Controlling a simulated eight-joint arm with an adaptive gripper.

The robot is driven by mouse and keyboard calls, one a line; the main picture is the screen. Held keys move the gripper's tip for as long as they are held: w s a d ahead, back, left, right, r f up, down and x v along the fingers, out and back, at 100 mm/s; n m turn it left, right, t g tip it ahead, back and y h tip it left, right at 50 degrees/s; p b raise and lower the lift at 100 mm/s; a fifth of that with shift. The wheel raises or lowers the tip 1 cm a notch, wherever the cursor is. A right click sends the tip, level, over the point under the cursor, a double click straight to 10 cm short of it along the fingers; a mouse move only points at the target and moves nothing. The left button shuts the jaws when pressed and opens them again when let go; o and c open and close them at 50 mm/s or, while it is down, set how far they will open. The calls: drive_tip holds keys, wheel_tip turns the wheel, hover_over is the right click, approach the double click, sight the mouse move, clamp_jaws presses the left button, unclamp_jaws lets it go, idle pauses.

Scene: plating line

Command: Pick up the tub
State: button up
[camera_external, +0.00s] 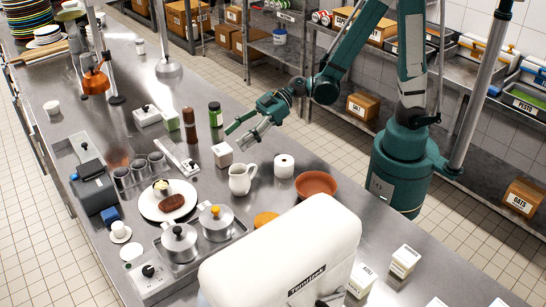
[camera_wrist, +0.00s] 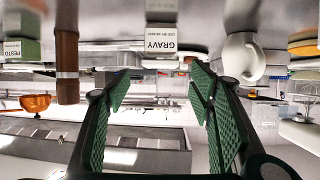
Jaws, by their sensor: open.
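A small white square tub labelled GRAVY (camera_wrist: 165,45) appears in the wrist view beyond the gap between my fingers. It seems to match the white block (camera_external: 222,155) on the steel counter in the external view. My gripper (camera_external: 235,138) is open and empty above the counter, on the far side of the tub and apart from it. In the wrist view my gripper (camera_wrist: 162,100) has its two green ridged fingers spread wide.
A white jug (camera_external: 241,179) and a white canister (camera_external: 284,166) stand right of the tub. A steak plate (camera_external: 150,205) and lidded pots (camera_external: 215,222) are nearer the camera.

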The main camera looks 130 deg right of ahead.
sight(224, 147)
drive_tip(key=shift+x, duration=1.2)
drive_tip(key=shift+f, duration=0.1)
drive_tip(key=shift+b+x, duration=0.9)
drive_tip(key=shift+x, duration=1.1)
drive_tip(key=shift+w+f, duration=0.3)
drive_tip(key=shift+w, duration=0.15)
drive_tip(key=shift+c, duration=0.4)
drive_tip(key=c, duration=1)
